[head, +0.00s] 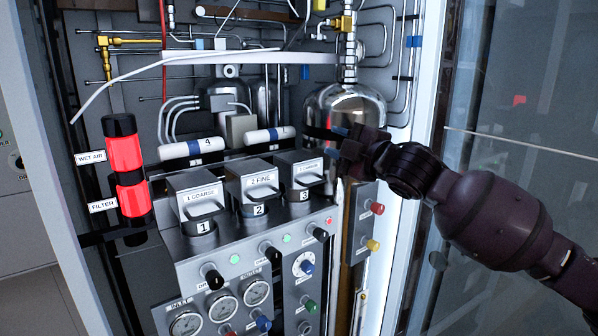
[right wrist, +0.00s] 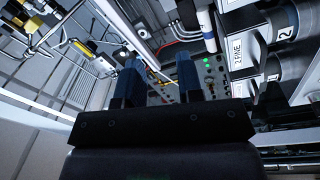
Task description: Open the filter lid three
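Filter lid three (head: 300,168) is a grey box-shaped lid with a front handle (head: 308,180) and a "3" label, rightmost of three on the sloped panel. It looks closed. My right gripper (head: 326,143) is just above and to the right of it, fingers pointing left, apart from the handle. In the right wrist view the two blue-tipped fingers (right wrist: 158,72) are spread with nothing between them. Lid two (head: 254,183) and lid one (head: 197,197) stand to the left, also closed. Lid two's label (right wrist: 237,52) shows in the right wrist view. My left gripper is out of view.
White cylinders (head: 268,135) lie behind the lids. A shiny metal vessel (head: 345,105) stands behind my right gripper. Knobs and gauges (head: 257,292) fill the panel front. The cabinet's door frame (head: 420,110) bounds the right side.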

